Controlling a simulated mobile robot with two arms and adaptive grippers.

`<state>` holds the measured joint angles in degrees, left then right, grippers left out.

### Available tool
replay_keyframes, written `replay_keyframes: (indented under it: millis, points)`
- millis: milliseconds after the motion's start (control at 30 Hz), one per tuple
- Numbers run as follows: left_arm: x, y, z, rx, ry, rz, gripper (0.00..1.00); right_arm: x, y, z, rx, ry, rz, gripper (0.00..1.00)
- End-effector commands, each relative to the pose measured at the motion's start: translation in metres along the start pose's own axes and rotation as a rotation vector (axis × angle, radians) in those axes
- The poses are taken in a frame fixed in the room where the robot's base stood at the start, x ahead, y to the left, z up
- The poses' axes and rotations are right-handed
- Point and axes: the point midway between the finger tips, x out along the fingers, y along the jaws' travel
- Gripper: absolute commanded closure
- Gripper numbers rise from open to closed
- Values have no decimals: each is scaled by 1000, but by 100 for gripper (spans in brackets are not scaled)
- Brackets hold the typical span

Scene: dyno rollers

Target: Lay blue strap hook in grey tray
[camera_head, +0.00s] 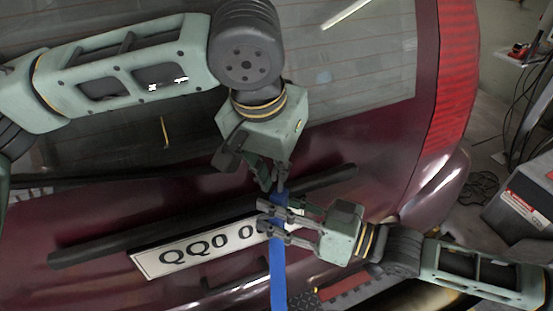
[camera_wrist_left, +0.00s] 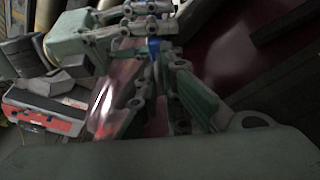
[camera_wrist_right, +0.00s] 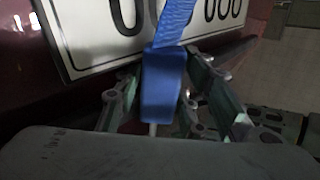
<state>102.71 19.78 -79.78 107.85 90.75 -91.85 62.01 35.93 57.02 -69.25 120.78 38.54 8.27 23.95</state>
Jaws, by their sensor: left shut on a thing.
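The blue strap hook (camera_head: 278,275) hangs in front of the car's rear, across the number plate. Its blue sleeve (camera_wrist_right: 163,85) and a thin pale metal end show in the right wrist view. My left gripper (camera_head: 274,185) points down and is shut on the strap hook's top end; a bit of blue shows at its fingertips in the left wrist view (camera_wrist_left: 153,46). My right gripper (camera_head: 268,217) comes from the right, its fingers parted on either side of the blue strap just below. I cannot make out a grey tray in any view.
The dark red car (camera_head: 120,225) with its white number plate (camera_head: 195,248) is close behind both grippers. A grey box with a red label (camera_head: 522,205) stands at the right. Cables (camera_head: 520,120) hang from a bench at the upper right.

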Motion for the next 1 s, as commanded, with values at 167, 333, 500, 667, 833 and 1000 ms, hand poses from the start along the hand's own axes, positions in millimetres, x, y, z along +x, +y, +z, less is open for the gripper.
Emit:
replay_keyframes:
  millis: [167, 333, 500, 667, 833, 1000]
  points:
    - [0, 0, 0, 0, 1, 0, 100, 0, 0, 0, 0, 0, 0, 50]
    - [0, 0, 0, -1, 1, -1, 100, 0, 0, 0, 0, 0, 0, 50]
    - [0, 0, 0, -1, 1, -1, 100, -6, 1, 1, -1, -3, 2, 50]
    - [0, 0, 0, -1, 1, -1, 100, -30, 1, 1, -2, -5, 3, 50]
    - [0, 0, 0, -1, 1, -1, 100, -65, 1, 0, -2, -6, 4, 50]
    - [0, 0, 0, -1, 1, -1, 100, -96, 0, 0, 0, -5, 3, 50]
